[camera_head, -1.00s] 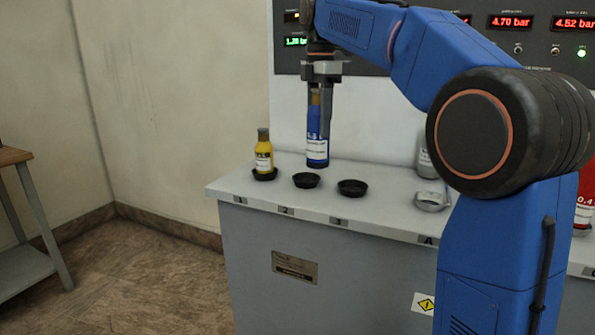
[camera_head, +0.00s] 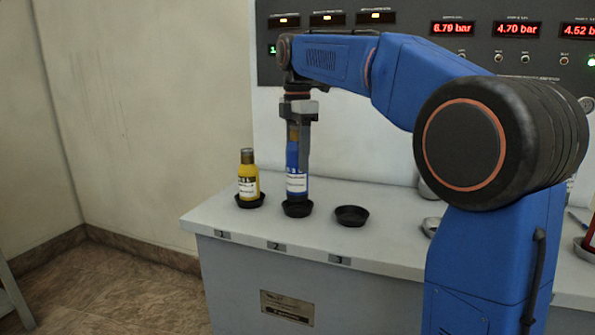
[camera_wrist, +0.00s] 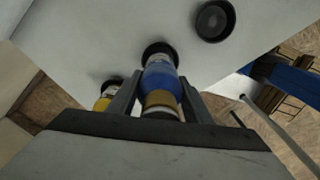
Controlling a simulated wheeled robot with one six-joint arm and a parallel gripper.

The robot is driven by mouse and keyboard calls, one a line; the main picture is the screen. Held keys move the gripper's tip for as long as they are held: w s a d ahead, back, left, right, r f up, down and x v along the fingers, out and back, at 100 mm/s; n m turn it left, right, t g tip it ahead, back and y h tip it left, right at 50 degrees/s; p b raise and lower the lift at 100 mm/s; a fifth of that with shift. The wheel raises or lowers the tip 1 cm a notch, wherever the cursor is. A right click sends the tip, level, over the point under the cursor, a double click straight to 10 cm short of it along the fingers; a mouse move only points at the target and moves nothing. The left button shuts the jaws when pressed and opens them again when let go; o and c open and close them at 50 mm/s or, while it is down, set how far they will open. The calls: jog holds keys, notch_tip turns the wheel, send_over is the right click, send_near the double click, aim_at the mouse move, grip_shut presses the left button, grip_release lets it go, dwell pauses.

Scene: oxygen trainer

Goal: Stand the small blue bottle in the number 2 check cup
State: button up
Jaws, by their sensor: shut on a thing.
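The small blue bottle (camera_head: 297,178) is upright in my gripper (camera_head: 299,140), which is shut on its upper part. The bottle's lower end is at the number 2 check cup (camera_head: 298,209), a shallow black dish; I cannot tell whether it touches the cup floor. In the wrist view the blue bottle (camera_wrist: 160,78) lies between my gripper's fingers (camera_wrist: 160,95), with the number 2 cup (camera_wrist: 158,48) around or just beyond its far end. The number 2 label (camera_head: 273,246) is on the bench's front edge.
A yellow bottle (camera_head: 248,176) stands in the black cup (camera_head: 250,203) to the left. An empty black cup (camera_head: 351,216) is to the right, and also shows in the wrist view (camera_wrist: 214,20). A metal dish (camera_head: 430,227) and a red bottle (camera_head: 590,236) are farther right. A gauge panel (camera_head: 410,45) is behind.

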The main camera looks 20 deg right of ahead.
jog(key=shift+f, duration=1.85)
jog(key=o, duration=1.4)
jog(key=shift+o, duration=0.2)
notch_tip(320, 180, up, 12)
jog(key=shift+r, duration=0.1)
